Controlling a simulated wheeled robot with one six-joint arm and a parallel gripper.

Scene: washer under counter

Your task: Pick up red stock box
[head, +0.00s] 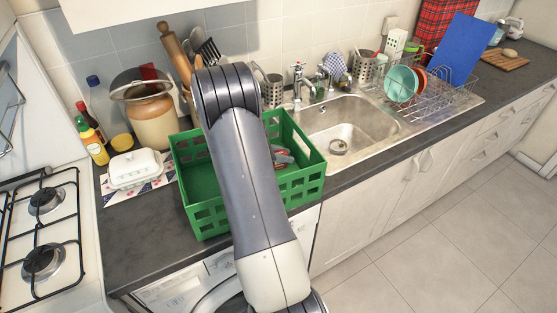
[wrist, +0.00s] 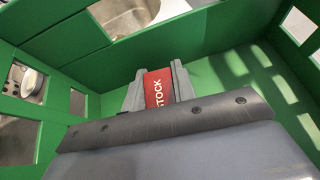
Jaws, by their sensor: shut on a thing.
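The red stock box (wrist: 158,88), with white "STOCK" lettering, sits between the two grey fingers of my gripper (wrist: 159,84) in the wrist view. My gripper is shut on it, inside the green crate (wrist: 105,70). Only one red face of the box shows; the rest is hidden by the fingers and the gripper body. In the head view the green crate (head: 307,182) stands on the counter, and my arm crosses in front of it. A bit of grey and red shows inside the crate, right of my arm. I cannot tell whether the box touches the crate floor.
The crate's slotted walls surround my gripper. The steel sink (head: 350,122) is right of the crate. A white butter dish (head: 135,168), a large stoneware jar (head: 150,118) and bottles stand to its left, near the gas hob (head: 42,225). A utensil pot is behind the crate.

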